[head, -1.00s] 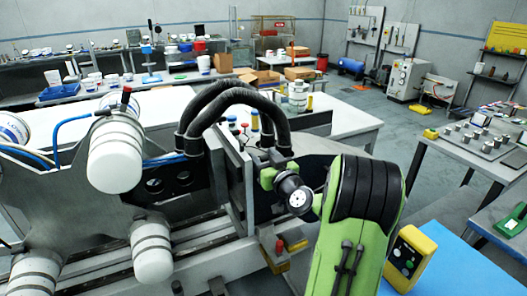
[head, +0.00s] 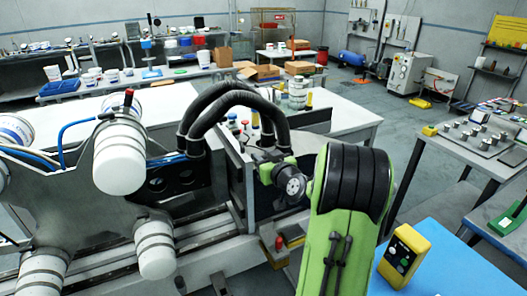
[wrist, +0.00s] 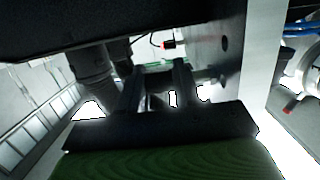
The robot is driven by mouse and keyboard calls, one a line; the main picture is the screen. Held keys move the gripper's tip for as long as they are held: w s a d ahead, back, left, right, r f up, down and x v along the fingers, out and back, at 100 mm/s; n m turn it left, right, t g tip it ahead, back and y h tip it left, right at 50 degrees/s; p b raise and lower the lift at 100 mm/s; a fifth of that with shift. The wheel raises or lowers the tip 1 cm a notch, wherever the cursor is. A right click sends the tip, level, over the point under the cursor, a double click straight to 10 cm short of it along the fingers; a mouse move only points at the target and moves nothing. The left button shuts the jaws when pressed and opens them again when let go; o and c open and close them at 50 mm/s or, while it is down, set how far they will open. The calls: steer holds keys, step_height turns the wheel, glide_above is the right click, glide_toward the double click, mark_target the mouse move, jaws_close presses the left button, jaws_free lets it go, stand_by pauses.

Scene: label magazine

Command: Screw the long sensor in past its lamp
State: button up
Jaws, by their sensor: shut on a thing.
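In the wrist view my gripper (wrist: 157,88) has its two dark fingers closed around a small greyish piece (wrist: 158,101), taken to be the long sensor. Most of it is in shadow and between the fingers, so its thread and tip cannot be made out. I cannot tell whether this red end is the lamp. In the head view my arm hides the fingers and the sensor.
In the head view thick black hoses (head: 225,95) arch over the machine close to my wrist. White rollers (head: 120,165) stand at left. A yellow box with buttons (head: 403,255) stands on a blue surface at right.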

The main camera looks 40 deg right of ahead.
stand_by(0.3)
steer(key=o, duration=1)
steer(key=shift+c, duration=0.2)
steer(key=b+v, duration=0.3)
steer(key=v, duration=1.3)
steer(key=shift+r+b, duration=0.25)
steer(key=shift+b, duration=0.05)
steer(key=shift+w, duration=0.2)
